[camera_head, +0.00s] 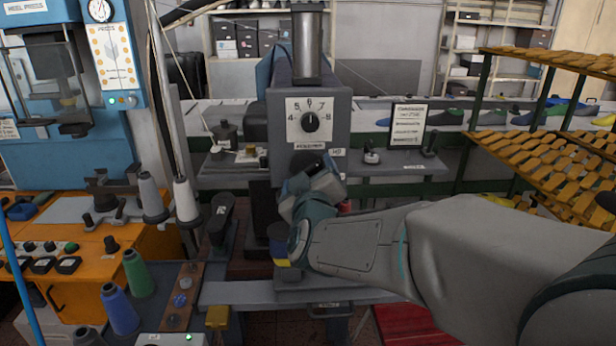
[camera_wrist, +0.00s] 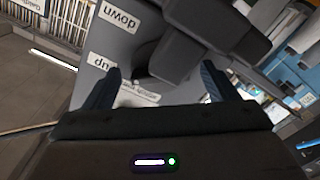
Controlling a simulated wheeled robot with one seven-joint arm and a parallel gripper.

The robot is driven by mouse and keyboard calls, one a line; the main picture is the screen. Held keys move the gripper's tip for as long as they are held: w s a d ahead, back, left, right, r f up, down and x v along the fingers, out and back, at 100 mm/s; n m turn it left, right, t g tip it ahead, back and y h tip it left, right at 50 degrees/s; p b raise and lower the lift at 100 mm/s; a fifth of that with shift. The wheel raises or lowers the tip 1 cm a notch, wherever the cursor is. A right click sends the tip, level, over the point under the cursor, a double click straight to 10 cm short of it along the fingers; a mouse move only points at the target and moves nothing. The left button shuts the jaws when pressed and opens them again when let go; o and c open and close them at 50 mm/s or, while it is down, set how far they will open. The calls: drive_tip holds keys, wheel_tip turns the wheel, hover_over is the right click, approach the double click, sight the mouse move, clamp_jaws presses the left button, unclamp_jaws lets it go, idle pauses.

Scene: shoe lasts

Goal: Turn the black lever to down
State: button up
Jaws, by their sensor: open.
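The grey machine (camera_head: 308,85) with a numbered dial (camera_head: 310,122) stands straight ahead in the head view. My arm's end covers its front below the dial, so the lever is hidden there. In the wrist view two white labels, "down" (camera_wrist: 117,17) and "up" (camera_wrist: 100,62), appear upside down on the machine's grey side. A dark, blocky part (camera_wrist: 190,45), apparently the black lever, lies beside the labels. My gripper (camera_wrist: 158,70) is open, its fingers apart on either side of the near end of that dark part. I cannot tell whether they touch it.
An orange bench (camera_head: 75,235) with thread cones and a blue press (camera_head: 60,110) are at the left. A rack of wooden lasts (camera_head: 545,150) stands at the right. A grey shelf (camera_head: 400,160) with a framed sign extends right of the machine.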

drive_tip(key=c, duration=1)
drive_tip(key=shift+b, duration=0.3)
drive_tip(key=m+b, duration=0.2)
drive_tip(key=shift+f+m+b, duration=0.25)
drive_tip(key=shift+m+b, duration=0.05)
drive_tip(key=shift+m, duration=0.1)
drive_tip(key=m+b, duration=0.3)
drive_tip(key=shift+a+m, duration=0.1)
drive_tip(key=shift+m, duration=0.2)
drive_tip(key=m+b, duration=0.3)
drive_tip(key=m, duration=0.1)
drive_tip(key=shift+a, duration=0.1)
drive_tip(key=shift+a+r+m+b, duration=0.15)
drive_tip(key=shift+m+b, duration=0.6)
drive_tip(key=shift+m, duration=1.05)
